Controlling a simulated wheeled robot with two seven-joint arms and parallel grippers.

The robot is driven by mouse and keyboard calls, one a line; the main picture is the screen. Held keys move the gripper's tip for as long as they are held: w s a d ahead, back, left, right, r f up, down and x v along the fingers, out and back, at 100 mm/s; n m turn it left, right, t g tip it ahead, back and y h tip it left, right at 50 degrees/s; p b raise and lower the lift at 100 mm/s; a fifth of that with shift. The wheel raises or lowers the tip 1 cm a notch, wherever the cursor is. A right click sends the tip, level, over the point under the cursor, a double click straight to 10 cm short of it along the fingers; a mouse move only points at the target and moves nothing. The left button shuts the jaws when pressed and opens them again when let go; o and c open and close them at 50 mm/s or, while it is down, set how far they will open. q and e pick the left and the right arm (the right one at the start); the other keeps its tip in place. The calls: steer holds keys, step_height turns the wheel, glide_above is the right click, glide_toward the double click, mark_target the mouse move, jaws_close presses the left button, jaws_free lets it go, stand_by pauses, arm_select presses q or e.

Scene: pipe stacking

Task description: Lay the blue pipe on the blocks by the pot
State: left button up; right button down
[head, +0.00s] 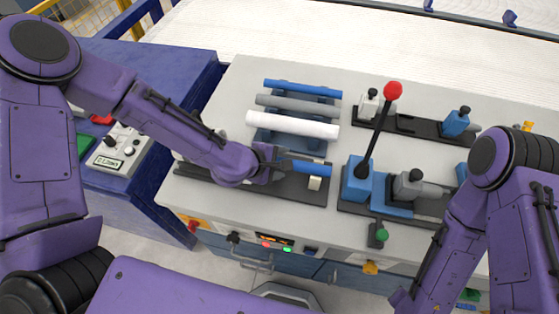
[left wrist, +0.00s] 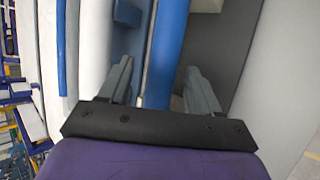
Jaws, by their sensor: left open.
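A blue pipe (head: 308,168) lies at the near side of the rack, above the dark base plate. In the left wrist view, this blue pipe (left wrist: 165,50) runs between the two fingers of my left gripper (left wrist: 158,78). The fingers are open, one on each side of it. In the head view my left gripper (head: 278,160) covers the pipe's left end. A cream block (head: 315,183) stands on the dark base plate (head: 290,188) by the pipe's right end. A second blue pipe (head: 303,88) lies at the back of the rack. I cannot make out a pot. My right gripper is out of view.
A grey pipe (head: 285,103) and a white pipe (head: 292,125) lie between the blue ones. A tall lever with a red knob (head: 393,91) rises from a blue block on the right. A control box (head: 120,145) stands at left. Bare grey tabletop (head: 225,95) lies left of the rack.

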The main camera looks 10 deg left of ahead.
arm_select(q)
steer(key=p+v, duration=0.5)
steer(key=v, duration=0.5)
steer(key=shift+s+r+p, duration=0.15)
steer(key=shift+r+p, duration=0.15)
steer(key=shift+p, duration=0.1)
steer(key=shift+f, duration=0.1)
